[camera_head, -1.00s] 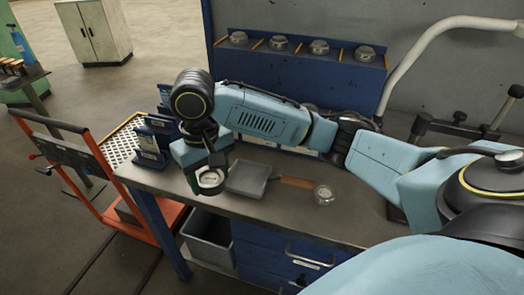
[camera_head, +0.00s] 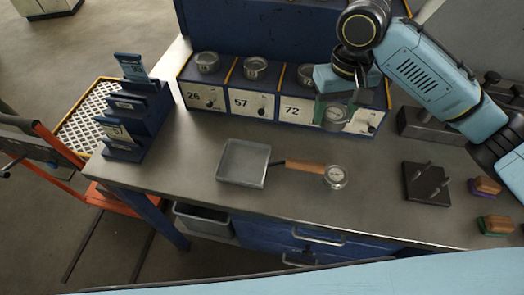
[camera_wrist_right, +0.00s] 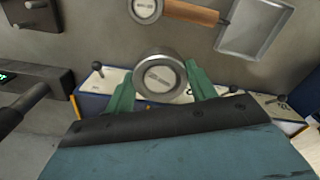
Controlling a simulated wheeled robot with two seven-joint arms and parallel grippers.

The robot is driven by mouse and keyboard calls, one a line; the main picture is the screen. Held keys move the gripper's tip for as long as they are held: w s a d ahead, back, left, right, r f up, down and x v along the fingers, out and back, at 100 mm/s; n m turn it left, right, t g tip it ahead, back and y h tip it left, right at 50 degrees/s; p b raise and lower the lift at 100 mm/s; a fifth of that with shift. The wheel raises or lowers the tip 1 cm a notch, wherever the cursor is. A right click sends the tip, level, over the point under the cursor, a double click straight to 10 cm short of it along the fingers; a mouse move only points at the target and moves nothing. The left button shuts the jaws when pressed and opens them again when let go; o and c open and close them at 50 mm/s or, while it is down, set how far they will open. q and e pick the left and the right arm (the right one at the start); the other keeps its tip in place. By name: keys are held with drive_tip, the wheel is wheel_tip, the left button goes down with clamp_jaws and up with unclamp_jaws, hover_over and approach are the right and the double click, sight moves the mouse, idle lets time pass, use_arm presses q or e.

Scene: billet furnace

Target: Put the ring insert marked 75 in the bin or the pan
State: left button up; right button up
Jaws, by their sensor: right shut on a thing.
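My right gripper (camera_head: 334,117) is shut on a round metal ring insert with a pale face, held in front of the numbered rack's right part. In the right wrist view the held ring insert (camera_wrist_right: 160,76) sits between two green fingers; its marking is too blurred to read. A square grey pan (camera_head: 243,163) with a wooden handle lies empty on the bench. Another ring insert (camera_head: 336,177) lies at the handle's end; its number is unreadable. A grey bin (camera_head: 205,222) shows below the bench's front edge, partly hidden. My left gripper is not in view.
The blue rack (camera_head: 240,101) has plates 26, 57 and 72, with ring inserts on top; a plate at right is partly hidden. A blue card holder (camera_head: 140,120) stands left. A dark pegged block (camera_head: 427,184) lies right.

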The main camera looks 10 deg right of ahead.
drive_tip(key=shift+w+a+n, duration=0.15)
drive_tip(key=shift+a+n, duration=0.25)
drive_tip(key=shift+n, duration=0.5)
drive_tip(key=a+f+n, duration=0.1)
drive_tip(key=a+n, duration=0.7)
drive_tip(key=n, duration=3)
hover_over(245, 164)
wheel_tip(245, 164, down, 2)
wheel_tip(245, 164, down, 10)
drive_tip(key=shift+w+r+b, duration=0.1)
drive_tip(key=shift+b, duration=0.2)
drive_tip(key=o, duration=1.4)
drive_tip(key=shift+f, duration=0.2)
drive_tip(key=shift+o, duration=0.2)
